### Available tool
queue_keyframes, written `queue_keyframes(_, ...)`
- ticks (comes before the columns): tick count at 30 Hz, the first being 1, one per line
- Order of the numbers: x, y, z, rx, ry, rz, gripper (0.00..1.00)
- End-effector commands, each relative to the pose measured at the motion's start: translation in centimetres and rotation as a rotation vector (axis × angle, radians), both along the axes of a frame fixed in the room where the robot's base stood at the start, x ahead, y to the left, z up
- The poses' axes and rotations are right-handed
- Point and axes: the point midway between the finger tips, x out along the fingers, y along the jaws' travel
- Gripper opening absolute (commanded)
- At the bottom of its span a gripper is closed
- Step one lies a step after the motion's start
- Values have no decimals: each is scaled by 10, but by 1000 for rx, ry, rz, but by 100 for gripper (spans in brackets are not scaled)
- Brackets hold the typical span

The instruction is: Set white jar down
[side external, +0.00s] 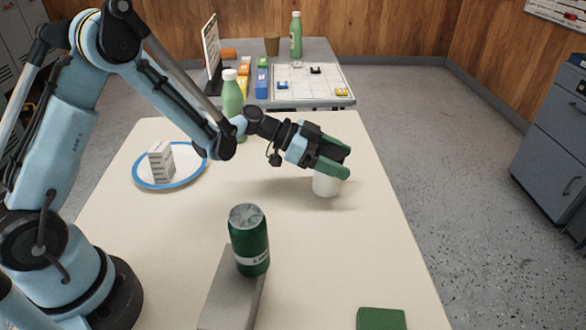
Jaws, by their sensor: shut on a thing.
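The white jar (326,186) is at the right side of the cream table (349,262), below and between the fingers of my gripper (340,164). My gripper has green fingers and is shut on the jar. The fingers hide the jar's upper part. A soft shadow lies by the jar's base. I cannot tell whether the base touches the table or hangs just above it.
A green can (249,240) stands on a grey block (229,298) in front. A blue-rimmed plate (143,184) holds a white-grey box (161,162). A green bottle (232,95) stands behind my arm. A green block (381,318) lies at the front edge. The table's right middle is clear.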

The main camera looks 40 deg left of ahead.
Motion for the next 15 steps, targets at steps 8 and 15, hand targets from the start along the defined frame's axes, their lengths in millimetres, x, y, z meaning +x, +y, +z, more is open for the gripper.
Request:
queue_keyframes(8,0,0,-3,0,0,0,92)
queue_keyframes(15,0,0,-3,0,0,0,96)
